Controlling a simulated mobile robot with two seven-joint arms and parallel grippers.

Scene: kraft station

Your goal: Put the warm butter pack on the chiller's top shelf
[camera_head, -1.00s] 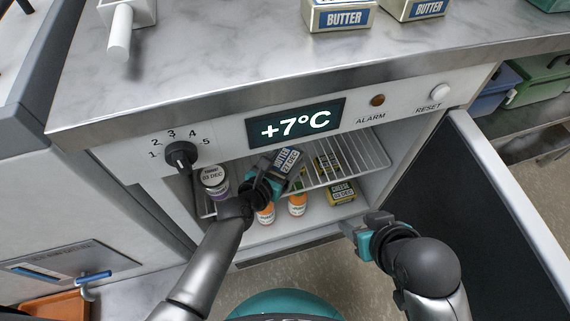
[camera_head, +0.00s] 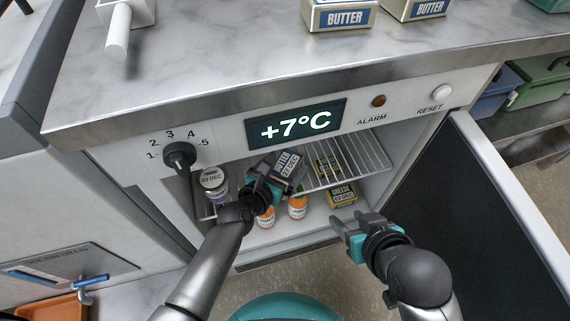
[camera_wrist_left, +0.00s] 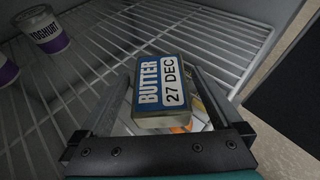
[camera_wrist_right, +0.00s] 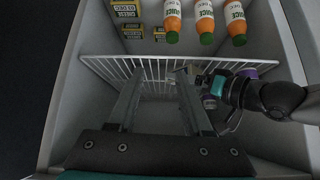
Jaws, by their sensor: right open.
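The butter pack (camera_head: 286,163), with a blue label and "27 DEC", is on the wire top shelf (camera_head: 345,160) of the open chiller. In the left wrist view the pack (camera_wrist_left: 163,88) lies between the fingers of my left gripper (camera_wrist_left: 160,78), and the wires of the shelf (camera_wrist_left: 60,100) show around it. My left gripper (camera_head: 268,182) looks open, with its fingers beside the pack; contact is hard to judge. My right gripper (camera_head: 350,228) is open and empty in front of the chiller; it also shows in the right wrist view (camera_wrist_right: 160,85).
A yoghurt pot (camera_head: 212,181) stands left on the shelf. Orange juice bottles (camera_head: 297,207) and a cheese pack (camera_head: 342,193) are below. The chiller door (camera_head: 450,200) stands open at right. Other butter packs (camera_head: 340,14) sit on the worktop (camera_head: 220,60).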

